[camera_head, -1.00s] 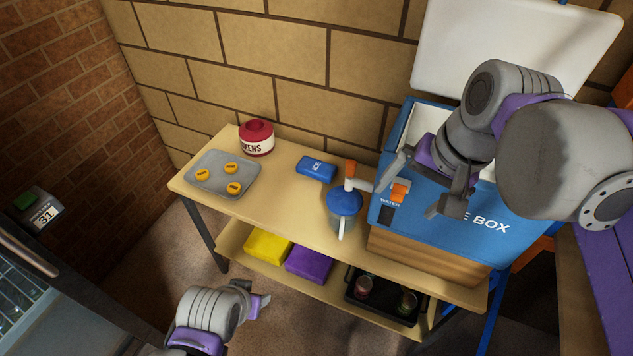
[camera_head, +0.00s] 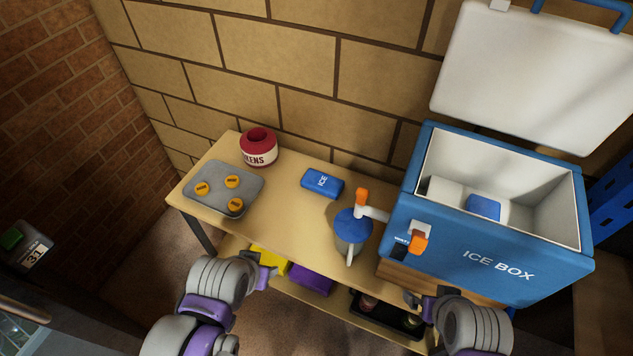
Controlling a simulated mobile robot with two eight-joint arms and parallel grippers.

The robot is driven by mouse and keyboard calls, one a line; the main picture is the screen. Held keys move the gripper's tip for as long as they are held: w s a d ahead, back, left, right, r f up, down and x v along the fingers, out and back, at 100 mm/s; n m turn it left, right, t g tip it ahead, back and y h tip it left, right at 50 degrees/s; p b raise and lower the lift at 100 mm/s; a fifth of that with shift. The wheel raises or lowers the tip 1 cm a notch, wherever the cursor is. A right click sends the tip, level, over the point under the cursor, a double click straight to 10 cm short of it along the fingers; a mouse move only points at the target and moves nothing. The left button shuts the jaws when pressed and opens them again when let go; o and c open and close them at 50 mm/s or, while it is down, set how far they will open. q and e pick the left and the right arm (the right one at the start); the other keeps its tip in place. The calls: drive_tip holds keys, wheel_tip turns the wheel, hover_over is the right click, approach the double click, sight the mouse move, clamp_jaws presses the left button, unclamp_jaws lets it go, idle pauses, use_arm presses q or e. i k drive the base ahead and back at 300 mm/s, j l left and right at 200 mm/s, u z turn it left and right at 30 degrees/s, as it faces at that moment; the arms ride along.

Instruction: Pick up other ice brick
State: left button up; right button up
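A blue ice brick (camera_head: 322,183) marked ICE lies flat on the wooden bench top (camera_head: 290,213), between the red pot and the blue-lidded jug. A second blue block (camera_head: 483,207) shows inside the open ice box (camera_head: 480,258), beside a white shape; it looks like another ice brick. My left gripper (camera_head: 268,272) is in front of the bench's front edge, low and apart from the brick; its fingers look parted and empty. My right gripper (camera_head: 418,303) is in front of the bench below the ice box. Its fingers are seen small and partly edge-on, with nothing visible in them.
A grey tray (camera_head: 225,180) with several orange tokens and a red pot (camera_head: 259,147) stand at the left. A jug (camera_head: 352,226) stands beside the ice box tap (camera_head: 418,240). The box's white lid (camera_head: 535,75) is raised. A lower shelf holds yellow and purple (camera_head: 312,279) blocks and a black tray.

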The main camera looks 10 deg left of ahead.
sight(323, 184)
drive_tip(key=i+j+u, duration=0.15)
drive_tip(key=j, duration=0.25)
drive_tip(key=i+j+u, duration=0.1)
drive_tip(key=j, duration=0.3)
drive_tip(key=i+j+u, duration=0.15)
drive_tip(key=i+u, duration=0.2)
drive_tip(key=i, duration=0.05)
